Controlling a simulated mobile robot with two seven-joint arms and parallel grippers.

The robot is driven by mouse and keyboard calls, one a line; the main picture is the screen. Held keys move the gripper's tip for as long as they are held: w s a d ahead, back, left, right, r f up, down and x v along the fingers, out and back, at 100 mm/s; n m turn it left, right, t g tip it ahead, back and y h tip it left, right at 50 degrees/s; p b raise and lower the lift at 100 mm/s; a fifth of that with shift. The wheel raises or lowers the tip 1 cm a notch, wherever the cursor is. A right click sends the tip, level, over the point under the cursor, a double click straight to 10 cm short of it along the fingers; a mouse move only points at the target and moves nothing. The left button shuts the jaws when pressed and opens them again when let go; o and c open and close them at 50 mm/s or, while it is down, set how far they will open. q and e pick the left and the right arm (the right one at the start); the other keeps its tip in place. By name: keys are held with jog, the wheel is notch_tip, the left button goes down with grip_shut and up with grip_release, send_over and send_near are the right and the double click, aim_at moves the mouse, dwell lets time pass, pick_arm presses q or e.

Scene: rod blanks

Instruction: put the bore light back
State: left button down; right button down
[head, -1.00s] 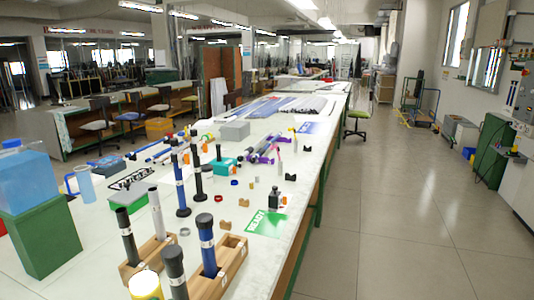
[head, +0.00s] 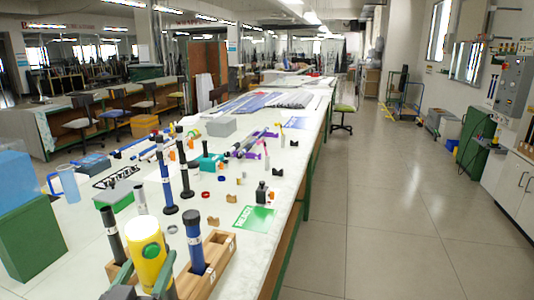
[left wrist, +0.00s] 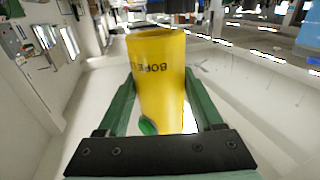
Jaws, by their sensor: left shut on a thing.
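The bore light (head: 150,254) is a yellow cylinder with a green button and a pale top. It shows at the bottom of the head view. My left gripper (head: 142,281) is shut on it, with a green finger on each side. In the left wrist view the bore light (left wrist: 160,85) fills the middle, with part of the lettering "BORE" on its side. My left gripper's fingers (left wrist: 160,105) flank it there. Whether it touches anything below is hidden. My right gripper is not in view.
A wooden rack (head: 220,255) holding a blue rod (head: 194,243) stands just right of the bore light. A dark rod (head: 113,235) stands to its left. A green "READY" card (head: 254,218) lies near the table's right edge. A green block (head: 30,240) stands at the left.

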pick_arm(q)
jog(key=shift+w+d+r, duration=0.15)
jog(key=shift+r, duration=0.45)
jog(key=s+f, duration=0.5)
jog(key=f, duration=0.5)
jog(key=shift+s+f, duration=0.2)
jog(key=shift+f, duration=0.1)
